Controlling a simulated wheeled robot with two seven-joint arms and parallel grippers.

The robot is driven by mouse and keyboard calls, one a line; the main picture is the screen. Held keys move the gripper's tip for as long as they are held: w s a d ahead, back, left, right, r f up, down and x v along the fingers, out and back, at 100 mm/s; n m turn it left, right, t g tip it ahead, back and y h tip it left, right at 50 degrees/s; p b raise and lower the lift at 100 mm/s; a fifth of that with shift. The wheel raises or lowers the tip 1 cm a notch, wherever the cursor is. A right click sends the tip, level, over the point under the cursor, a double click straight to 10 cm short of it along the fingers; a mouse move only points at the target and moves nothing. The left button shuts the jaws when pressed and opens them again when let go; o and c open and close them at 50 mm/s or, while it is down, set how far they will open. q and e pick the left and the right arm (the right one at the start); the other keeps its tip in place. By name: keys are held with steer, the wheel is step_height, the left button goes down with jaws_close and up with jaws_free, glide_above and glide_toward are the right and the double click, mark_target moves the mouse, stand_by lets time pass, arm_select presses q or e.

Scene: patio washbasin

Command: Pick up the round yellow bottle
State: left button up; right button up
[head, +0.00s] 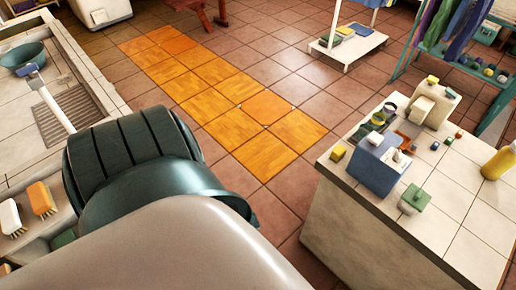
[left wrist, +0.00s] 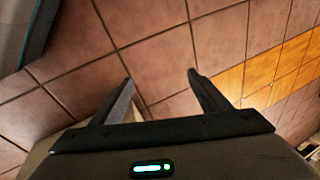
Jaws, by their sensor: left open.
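A yellow bottle (head: 499,163) stands upright on the white tiled counter (head: 470,215) at the right edge of the head view, partly cut off by the frame. It is not in the left wrist view. My left gripper (left wrist: 160,80) shows in the left wrist view with its two dark fingers apart and nothing between them. It is over brown floor tiles, away from the bottle. In the head view a large part of my arm fills the lower left, and no fingers can be made out. My right gripper is not in view.
The counter also holds a blue-grey box (head: 378,165), a green box (head: 414,199), a cream dispenser-like object (head: 432,104) and several small blocks. A tiled basin unit with brushes (head: 42,199) is at left. A low white stand (head: 346,45) is behind.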

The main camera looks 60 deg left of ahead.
arm_select(q)
steer(key=s+d+f+h+b, duration=0.1)
steer(key=s+d+f, duration=0.3)
steer(key=s+d, duration=0.3)
steer(key=s+d+f+m+h+b, duration=0.1)
steer(key=s+d+f, duration=0.3)
steer(key=s+d, duration=0.3)
steer(key=s+d+f+m+h+b, duration=0.1)
steer(key=s+d+f+b, duration=0.1)
steer(key=s+d+f, duration=0.2)
steer(key=s+d, duration=0.3)
steer(key=s, duration=0.1)
steer(key=shift+s+f, duration=0.25)
steer(key=shift+s, duration=0.05)
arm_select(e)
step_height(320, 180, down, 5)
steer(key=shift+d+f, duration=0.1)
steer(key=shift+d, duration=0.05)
